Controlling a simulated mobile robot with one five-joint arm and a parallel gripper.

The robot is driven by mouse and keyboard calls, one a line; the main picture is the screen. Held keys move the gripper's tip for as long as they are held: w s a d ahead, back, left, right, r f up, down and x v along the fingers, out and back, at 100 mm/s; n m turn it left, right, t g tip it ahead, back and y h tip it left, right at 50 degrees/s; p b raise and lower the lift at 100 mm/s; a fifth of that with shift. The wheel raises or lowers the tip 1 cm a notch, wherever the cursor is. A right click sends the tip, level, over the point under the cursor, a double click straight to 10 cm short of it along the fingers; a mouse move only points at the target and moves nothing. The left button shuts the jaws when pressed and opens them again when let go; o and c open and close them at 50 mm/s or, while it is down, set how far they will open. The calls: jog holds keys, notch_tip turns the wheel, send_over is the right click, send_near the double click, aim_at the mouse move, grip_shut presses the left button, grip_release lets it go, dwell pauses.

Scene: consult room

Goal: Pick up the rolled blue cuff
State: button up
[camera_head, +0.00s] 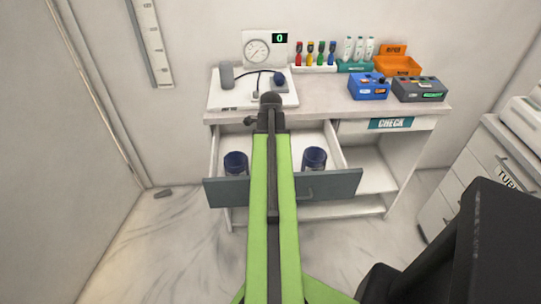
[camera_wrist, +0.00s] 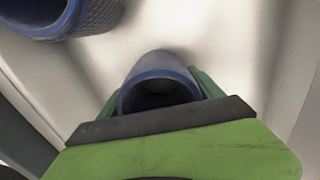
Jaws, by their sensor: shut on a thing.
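A rolled dark blue cuff (camera_wrist: 160,66) stands between the green fingers of my gripper (camera_wrist: 158,92) in the wrist view. My gripper is shut on it, and its open end faces the camera. A second blue roll (camera_wrist: 95,18) is at the upper left, apart from my gripper. In the head view, one blue roll (camera_head: 236,163) is in the open drawer left of my arm and another (camera_head: 314,159) is right of it. My arm hides the middle of the drawer and my fingers there, so I cannot tell how the held cuff matches these two.
The open drawer (camera_head: 335,187) has a grey front and pale walls around the rolls. On the desk (camera_head: 325,101) above are a white board with a grey cylinder, a gauge, coloured vials, an orange bin and two small boxes. A white cabinet (camera_head: 470,170) stands right.

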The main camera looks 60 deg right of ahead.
jog(key=shift+c, duration=1)
jog(key=shift+r, duration=0.1)
notch_tip(320, 180, up, 22)
jog(key=p, duration=2.2)
jog(key=shift+r, duration=0.15)
